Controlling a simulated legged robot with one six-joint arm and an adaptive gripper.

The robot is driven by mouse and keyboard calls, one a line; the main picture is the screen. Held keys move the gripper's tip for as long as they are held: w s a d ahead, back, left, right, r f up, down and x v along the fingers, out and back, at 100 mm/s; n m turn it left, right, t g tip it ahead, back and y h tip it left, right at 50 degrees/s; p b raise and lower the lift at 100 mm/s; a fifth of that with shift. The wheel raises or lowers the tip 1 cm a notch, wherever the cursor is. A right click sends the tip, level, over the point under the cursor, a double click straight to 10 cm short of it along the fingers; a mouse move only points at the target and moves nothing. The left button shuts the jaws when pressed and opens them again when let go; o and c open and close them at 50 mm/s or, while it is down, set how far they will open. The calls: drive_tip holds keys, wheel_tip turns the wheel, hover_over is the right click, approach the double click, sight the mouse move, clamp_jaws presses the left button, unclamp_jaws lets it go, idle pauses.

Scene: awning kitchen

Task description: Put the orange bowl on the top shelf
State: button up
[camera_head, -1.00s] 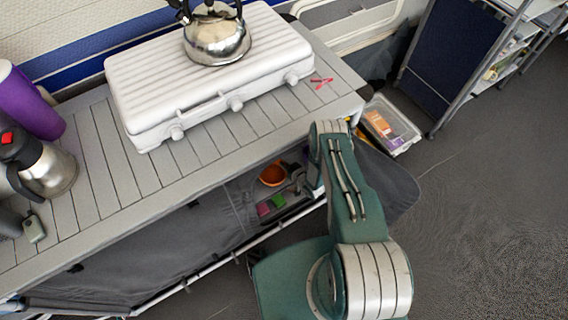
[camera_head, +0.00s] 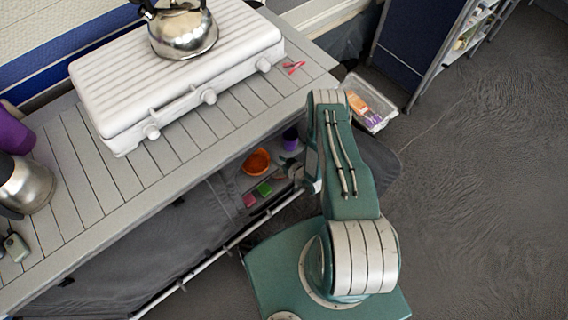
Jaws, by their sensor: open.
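The orange bowl (camera_head: 256,162) sits inside the open grey fabric cabinet under the slatted counter. My gripper (camera_head: 287,168) is open and empty, just to the right of the bowl, at the cabinet opening. It is small and partly hidden by my green arm, and I see a gap between it and the bowl. The cabinet's inner shelves are mostly hidden by the counter and the fabric, so I cannot tell which level the bowl is on.
A purple cup (camera_head: 290,138) stands behind my gripper. Green (camera_head: 264,190) and pink (camera_head: 250,200) items lie below the bowl. The counter (camera_head: 120,185) overhangs the cabinet, bearing a white stove case (camera_head: 180,75) and a kettle (camera_head: 184,35). A clear bin (camera_head: 372,105) stands right.

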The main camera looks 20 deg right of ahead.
drive_tip(key=v, duration=0.3)
drive_tip(key=shift+s+d+r, duration=0.15)
drive_tip(key=shift+s, duration=0.1)
idle(0.4)
